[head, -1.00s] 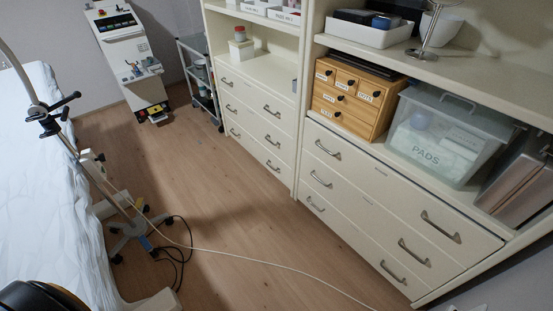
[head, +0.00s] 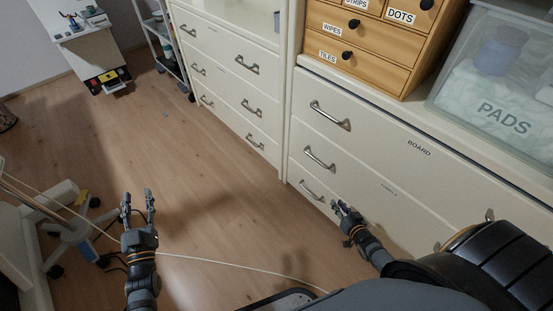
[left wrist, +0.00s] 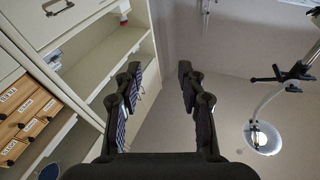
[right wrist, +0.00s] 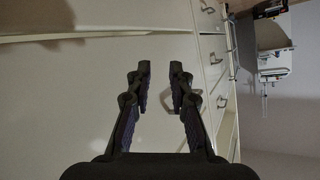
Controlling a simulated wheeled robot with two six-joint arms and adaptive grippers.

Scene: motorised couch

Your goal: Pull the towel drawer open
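The right cabinet has three stacked cream drawers with metal handles. The top drawer is labelled BOARD (head: 419,148). The middle drawer (head: 360,172) has a small label I cannot read surely; no towel label is legible. The left handles show at the top (head: 330,117), middle (head: 319,159) and bottom (head: 311,190). All three drawers look shut. My right gripper (head: 338,205) is open and empty by the bottom drawer's left handle; a handle shows partly behind its fingers in the right wrist view (right wrist: 185,101). My left gripper (head: 137,193) is open and empty above the floor.
A wooden drawer box (head: 370,50) and a clear PADS bin (head: 500,90) stand on the cabinet. Another cabinet (head: 225,75) with shut drawers stands at left. A wheeled stand (head: 75,230) and a cable lie left.

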